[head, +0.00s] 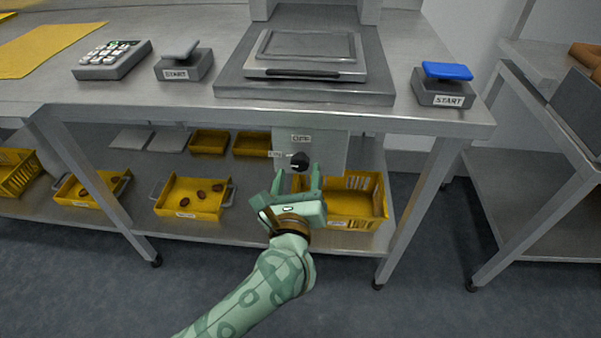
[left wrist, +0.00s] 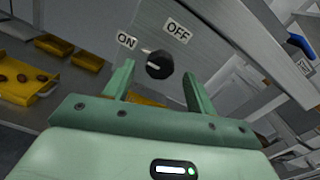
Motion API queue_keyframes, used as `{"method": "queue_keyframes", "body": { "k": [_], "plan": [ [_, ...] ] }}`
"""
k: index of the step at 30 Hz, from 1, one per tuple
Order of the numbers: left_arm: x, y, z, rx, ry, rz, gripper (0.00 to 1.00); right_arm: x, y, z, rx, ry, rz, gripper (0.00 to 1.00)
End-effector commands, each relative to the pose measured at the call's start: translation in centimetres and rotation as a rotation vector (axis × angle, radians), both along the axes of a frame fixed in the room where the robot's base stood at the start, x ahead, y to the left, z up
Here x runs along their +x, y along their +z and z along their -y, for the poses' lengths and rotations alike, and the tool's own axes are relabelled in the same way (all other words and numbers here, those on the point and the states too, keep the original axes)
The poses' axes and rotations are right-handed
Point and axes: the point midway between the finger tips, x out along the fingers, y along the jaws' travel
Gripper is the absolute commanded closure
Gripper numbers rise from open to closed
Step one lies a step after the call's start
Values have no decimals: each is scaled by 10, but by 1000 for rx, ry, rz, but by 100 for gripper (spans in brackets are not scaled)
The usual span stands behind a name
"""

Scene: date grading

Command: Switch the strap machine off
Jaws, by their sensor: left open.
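A black rotary knob (head: 300,161) sits on a grey panel (head: 331,146) hanging below the front edge of the steel table. In the left wrist view the knob (left wrist: 160,64) has an ON label (left wrist: 127,40) at its upper left and an OFF label (left wrist: 178,32) above and to the right. A pale pointer mark on the knob faces the ON label. My left gripper (head: 297,174) is open and empty just in front of the knob, with one finger to each side of it. Whether the fingers touch it cannot be told. My right gripper is not in view.
The steel machine (head: 376,75) stands on the table above the panel. A grey START switch (head: 184,63) and a blue-topped START switch (head: 445,85) flank it. Yellow crates (head: 178,208), some holding dates, stand on the lower shelf. A table leg (head: 408,215) is right of my arm.

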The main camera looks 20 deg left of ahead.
Motion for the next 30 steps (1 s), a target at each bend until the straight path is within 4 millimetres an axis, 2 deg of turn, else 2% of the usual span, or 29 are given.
{"method": "queue_keyframes", "body": {
  "k": [6,14,15,19,20,28,30],
  "plan": [
    [17,-1,-5,1,0,0,44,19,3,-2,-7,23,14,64],
    [18,0,-5,1,0,0,44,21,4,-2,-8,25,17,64],
    [18,0,-5,1,0,0,49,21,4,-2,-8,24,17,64],
    [18,0,-5,1,0,0,85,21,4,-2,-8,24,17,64],
    [18,0,-5,1,0,0,89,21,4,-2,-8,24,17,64],
    [18,1,-5,17,0,-5,88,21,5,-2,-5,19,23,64],
    [18,2,-5,35,0,-9,88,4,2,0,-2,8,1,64]
  ]
}}
